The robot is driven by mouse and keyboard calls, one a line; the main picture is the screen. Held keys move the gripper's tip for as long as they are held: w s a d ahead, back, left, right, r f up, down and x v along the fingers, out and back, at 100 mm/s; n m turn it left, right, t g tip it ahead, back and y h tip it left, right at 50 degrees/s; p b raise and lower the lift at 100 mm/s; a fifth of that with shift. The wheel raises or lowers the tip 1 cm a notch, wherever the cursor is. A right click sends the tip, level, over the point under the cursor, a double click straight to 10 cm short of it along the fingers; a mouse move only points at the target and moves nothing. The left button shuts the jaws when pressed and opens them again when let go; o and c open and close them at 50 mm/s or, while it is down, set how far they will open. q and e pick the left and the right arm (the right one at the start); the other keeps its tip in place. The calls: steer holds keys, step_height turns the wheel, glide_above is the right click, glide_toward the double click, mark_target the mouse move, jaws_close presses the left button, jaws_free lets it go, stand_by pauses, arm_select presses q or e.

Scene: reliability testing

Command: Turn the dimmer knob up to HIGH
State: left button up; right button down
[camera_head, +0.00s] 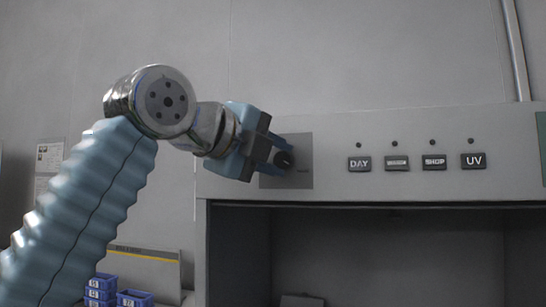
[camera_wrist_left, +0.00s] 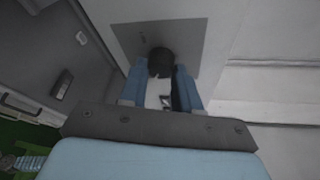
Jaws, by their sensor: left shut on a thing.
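The dimmer knob (camera_head: 284,160) is a dark round knob on a grey plate (camera_head: 302,145) at the left end of the cabinet's front panel. My left gripper (camera_head: 276,157) reaches in from the left, and its fingers are shut on the knob. In the left wrist view the dark knob (camera_wrist_left: 161,62) sits between the two blue fingers (camera_wrist_left: 161,85), in front of the plate (camera_wrist_left: 192,40). The knob's pointer and the HIGH mark cannot be made out. My right gripper is in neither view.
Labelled buttons, DAY (camera_head: 359,163), SHOP (camera_head: 433,162), UV (camera_head: 473,160) and one unreadable, line the panel (camera_head: 330,180) to the right, with small dark dots above. An open cabinet recess (camera_head: 400,250) lies below. Blue bins (camera_head: 101,290) stand at lower left.

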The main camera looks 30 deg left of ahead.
arm_select(q)
steer(key=shift+f, duration=0.1)
stand_by(0.4)
steer(key=o, duration=1.1)
steer(key=shift+c, duration=0.2)
steer(key=shift+s, duration=0.1)
steer(key=v, duration=1.3)
steer(key=shift+s, duration=0.3)
